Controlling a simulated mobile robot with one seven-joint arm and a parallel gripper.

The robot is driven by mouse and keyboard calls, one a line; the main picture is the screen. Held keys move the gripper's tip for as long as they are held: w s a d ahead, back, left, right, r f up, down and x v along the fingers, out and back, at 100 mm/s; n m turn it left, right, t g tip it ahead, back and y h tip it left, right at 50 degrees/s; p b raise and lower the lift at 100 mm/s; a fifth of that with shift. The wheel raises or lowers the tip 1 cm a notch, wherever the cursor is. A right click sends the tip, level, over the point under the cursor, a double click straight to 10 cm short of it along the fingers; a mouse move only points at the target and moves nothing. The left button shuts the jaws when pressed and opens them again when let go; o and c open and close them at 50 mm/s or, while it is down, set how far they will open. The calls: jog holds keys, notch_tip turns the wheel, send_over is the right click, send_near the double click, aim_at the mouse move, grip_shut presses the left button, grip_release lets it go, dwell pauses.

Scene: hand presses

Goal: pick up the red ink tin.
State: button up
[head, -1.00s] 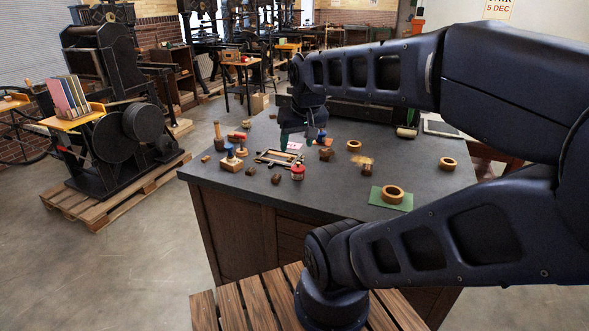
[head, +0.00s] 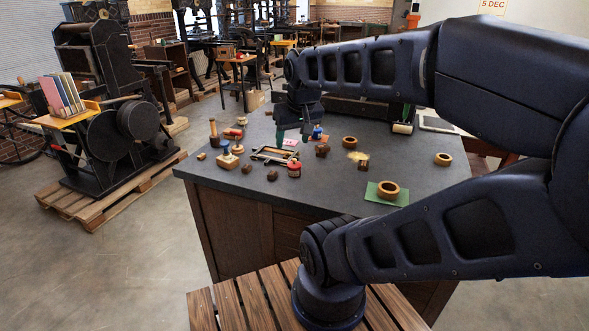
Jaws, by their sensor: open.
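The red ink tin (head: 294,170) is a small upright tin with a red top, standing on the dark worktable near its front side in the head view. My gripper (head: 292,140) points down over the table, behind the tin in the picture. Its fingers are apart, with no held object visible between them. The tin is outside the fingers, and its front shows clear.
A small frame (head: 270,155) lies just left of the tin. The table's front right is fairly clear.

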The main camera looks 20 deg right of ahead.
jog(key=o, duration=0.3)
jog(key=shift+o, duration=0.2)
jog(key=shift+w, duration=0.1)
jog(key=n+g+h, duration=0.1)
jog(key=n+g, duration=0.5)
jog(key=n, duration=0.5)
send_over(294, 162)
jog(key=w+a, duration=0.1)
jog(key=w, duration=0.1)
notch_tip(294, 162, down, 17)
jog(key=shift+w+d+f, duration=0.1)
jog(key=shift+w+f, duration=0.05)
jog(key=shift+f, duration=0.1)
jog(key=f, duration=0.5)
jog(key=shift+s+d, duration=0.2)
jog(key=shift+d, duration=0.1)
jog(key=shift+s+d+f, duration=0.15)
jog(key=shift+f, duration=0.8)
jog(key=shift+s+d+f, duration=0.1)
jog(key=shift+s+f, duration=0.1)
jog(key=shift+f, duration=0.7)
jog(key=shift+s+d+f, duration=0.15)
jog(key=shift+f, duration=0.8)
